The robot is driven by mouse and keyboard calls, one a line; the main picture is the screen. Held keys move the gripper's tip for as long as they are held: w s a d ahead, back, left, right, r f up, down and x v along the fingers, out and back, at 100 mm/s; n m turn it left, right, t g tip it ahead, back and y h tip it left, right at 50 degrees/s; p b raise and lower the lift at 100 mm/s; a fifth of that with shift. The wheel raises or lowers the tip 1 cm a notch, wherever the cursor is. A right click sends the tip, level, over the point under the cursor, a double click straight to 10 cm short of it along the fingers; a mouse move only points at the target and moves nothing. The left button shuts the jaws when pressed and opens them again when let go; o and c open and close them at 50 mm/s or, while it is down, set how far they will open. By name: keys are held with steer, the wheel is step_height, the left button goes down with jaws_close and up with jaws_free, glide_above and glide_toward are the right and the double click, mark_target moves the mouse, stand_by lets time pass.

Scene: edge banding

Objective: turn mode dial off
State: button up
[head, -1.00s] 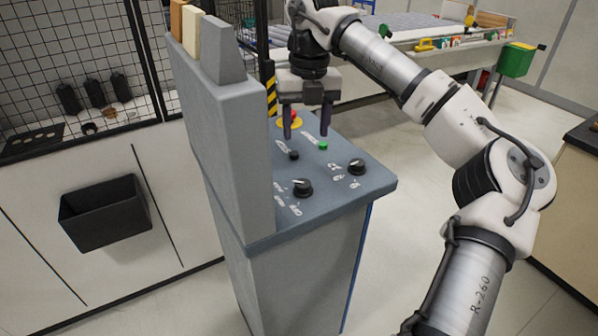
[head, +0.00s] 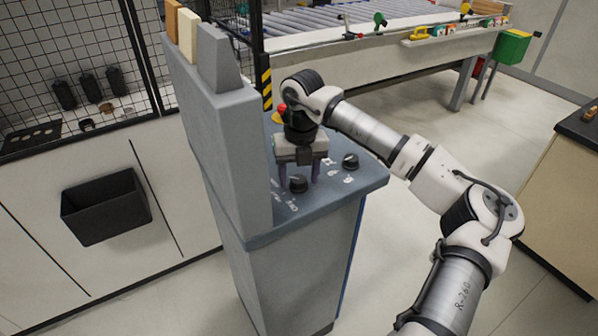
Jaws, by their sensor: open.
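The control panel (head: 345,188) is the blue-grey sloping top of a grey pedestal. It carries two black dials with white labels too small to read, so I cannot tell which is the mode dial. One dial (head: 298,184) is at the front left, the other dial (head: 350,161) is to the right. My gripper (head: 299,187) points down over the front-left dial with its fingers apart, one on each side of it. I cannot tell whether the fingers touch it. My wrist and gripper hide the buttons farther back; a bit of red (head: 282,108) shows beside the wrist.
A tall grey upright block (head: 235,150) stands along the panel's left side, close to my gripper. A black bin (head: 105,208) hangs on the cabinet at left. A roller conveyor (head: 350,22) is behind. Floor right of the pedestal is clear.

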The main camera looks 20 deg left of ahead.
steer(key=c, duration=1)
steer(key=shift+f+n+b, duration=0.1)
steer(key=shift+n+b, duration=0.3)
steer(key=shift+b, duration=0.1)
steer(key=n+b, duration=0.2)
steer(key=shift+f+n+b, duration=0.1)
steer(key=shift+n+b, duration=0.3)
steer(key=n+b, duration=0.2)
steer(key=n, duration=0.2)
steer(key=shift+n, duration=0.3)
steer(key=n, duration=0.2)
steer(key=n+b, duration=0.1)
steer(key=n, duration=0.1)
steer(key=shift+r+n, duration=0.2)
steer(key=shift+n, duration=0.1)
steer(key=n, duration=0.5)
steer(key=shift+h+b, duration=0.3)
steer(key=shift+b, duration=0.1)
steer(key=shift+r, duration=0.1)
